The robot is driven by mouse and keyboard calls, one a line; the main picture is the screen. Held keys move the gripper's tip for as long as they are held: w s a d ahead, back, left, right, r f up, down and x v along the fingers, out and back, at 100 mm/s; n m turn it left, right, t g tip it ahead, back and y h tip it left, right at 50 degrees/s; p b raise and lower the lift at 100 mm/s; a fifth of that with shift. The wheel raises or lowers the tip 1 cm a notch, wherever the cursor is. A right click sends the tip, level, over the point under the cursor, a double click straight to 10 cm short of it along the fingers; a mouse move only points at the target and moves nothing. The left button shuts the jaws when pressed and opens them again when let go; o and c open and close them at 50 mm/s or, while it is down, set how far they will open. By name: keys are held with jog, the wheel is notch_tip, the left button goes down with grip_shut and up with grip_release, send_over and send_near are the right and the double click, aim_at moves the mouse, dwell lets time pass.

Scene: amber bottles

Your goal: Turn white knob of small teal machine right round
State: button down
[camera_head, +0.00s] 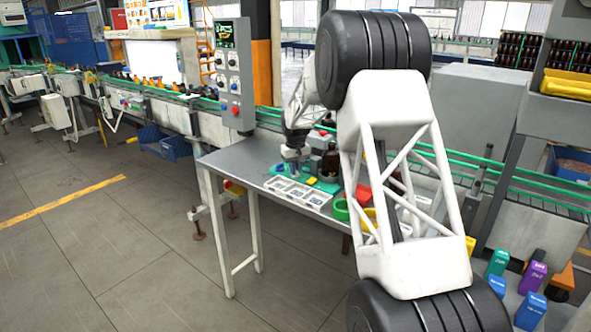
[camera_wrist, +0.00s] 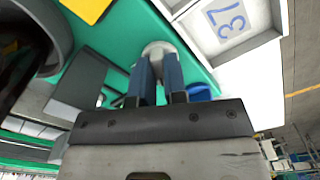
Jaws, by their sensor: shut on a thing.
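The teal machine (camera_wrist: 125,35) fills the middle of the wrist view as a flat teal surface with a grey block (camera_wrist: 78,88) beside it. Its white knob (camera_wrist: 157,46) is round and shows at the tips of my fingers. My gripper (camera_wrist: 158,60) is shut on the knob, with one blue-grey finger on each side. The fingers hide part of the knob, and I cannot tell how far it is turned. In the head view my gripper (camera_head: 293,163) is small, low over the grey table, and the knob is hidden there.
A white tray (camera_wrist: 262,38) marked 37 lies close on the right in the wrist view. A dark bottle (camera_wrist: 18,55) is close on the left, and a yellow piece (camera_wrist: 88,7) is above. In the head view a green ring (camera_head: 341,210) and red box (camera_head: 361,193) sit nearby on the table (camera_head: 228,160).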

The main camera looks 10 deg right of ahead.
jog(key=shift+m, duration=0.5)
jog(key=m, duration=2.4)
jog(key=shift+r, duration=0.1)
jog(key=c, duration=1.2)
grip_release()
jog(key=shift+o, duration=0.2)
